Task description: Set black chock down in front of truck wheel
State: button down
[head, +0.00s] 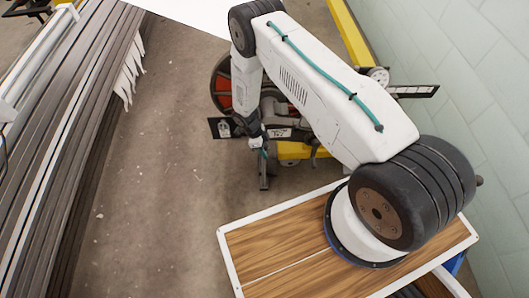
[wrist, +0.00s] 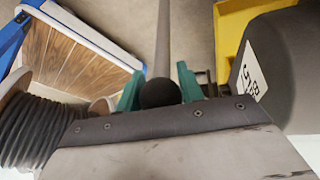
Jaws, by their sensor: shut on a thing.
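My gripper (head: 263,150) hangs low beside the truck wheel (head: 222,88), a dark tyre with a red hub, partly hidden behind my arm. In the wrist view my gripper (wrist: 160,88) has its two green fingers shut on a dark thing, taken to be the black chock (wrist: 160,94). In the head view the chock is hard to tell from the dark parts around my gripper. Whether it touches the floor cannot be told.
Yellow truck parts (head: 352,35) run along the pale block wall (head: 470,75) at the right. Long dark slats (head: 70,110) lie at the left. The brown floor (head: 160,170) between is clear.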

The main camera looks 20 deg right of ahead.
jog(key=shift+w+d, duration=0.15)
jog(key=shift+w, duration=0.3)
jog(key=shift+f, duration=1.75)
jog(key=c, duration=0.9)
grip_release()
jog(key=shift+s, duration=0.1)
